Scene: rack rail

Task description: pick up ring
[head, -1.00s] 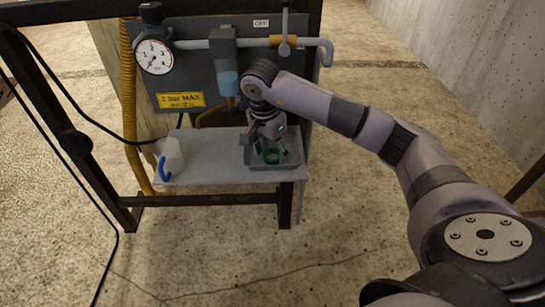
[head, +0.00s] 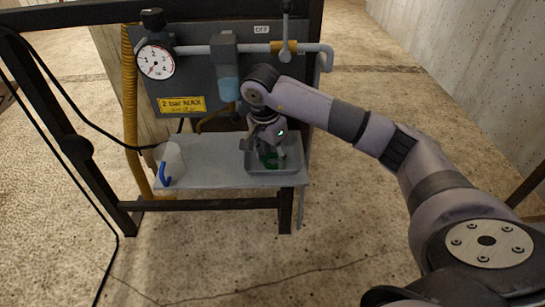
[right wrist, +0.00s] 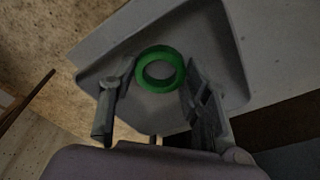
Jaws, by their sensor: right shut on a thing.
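A green ring (head: 271,160) lies in a shallow grey tray (head: 289,168) on the right end of the small shelf. In the right wrist view the ring (right wrist: 160,52) sits between the two fingertips of my right gripper (right wrist: 158,75), with the tray floor (right wrist: 210,30) behind it. My right gripper (head: 269,151) reaches down into the tray, is shut on the ring and partly hides it in the head view. I cannot tell whether the ring still touches the tray floor. My left gripper is not in view.
A clear jug (head: 172,158) with a blue handle stands on the left of the grey shelf (head: 213,165). Behind are a panel with a pressure gauge (head: 156,60), a pipe with a lever valve (head: 285,52), a blue-grey filter (head: 227,70) and a yellow hose (head: 129,110).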

